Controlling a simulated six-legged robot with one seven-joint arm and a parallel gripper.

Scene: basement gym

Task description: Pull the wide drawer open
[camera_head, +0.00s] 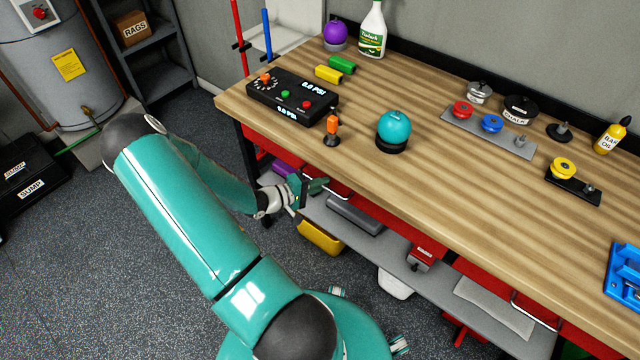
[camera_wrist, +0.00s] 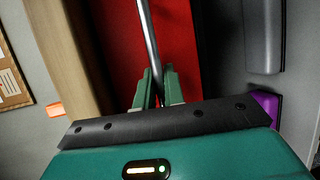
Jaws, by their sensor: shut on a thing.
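The wide drawer has a red front under the wooden bench top, partly hidden by my arm and the bench edge in the head view. Its red face (camera_wrist: 122,40) fills the middle of the wrist view. A silver bar handle (camera_wrist: 149,42) runs along it and shows as a short piece in the head view (camera_head: 341,189). My gripper (camera_wrist: 158,88) is shut on this handle, with a finger on each side of the bar. In the head view my gripper (camera_head: 318,187) is just below the front bench edge. I cannot tell whether the drawer is slightly out.
The wooden bench top (camera_head: 430,190) holds a black control box (camera_head: 290,98), a teal ball (camera_head: 393,128) and several knobs.

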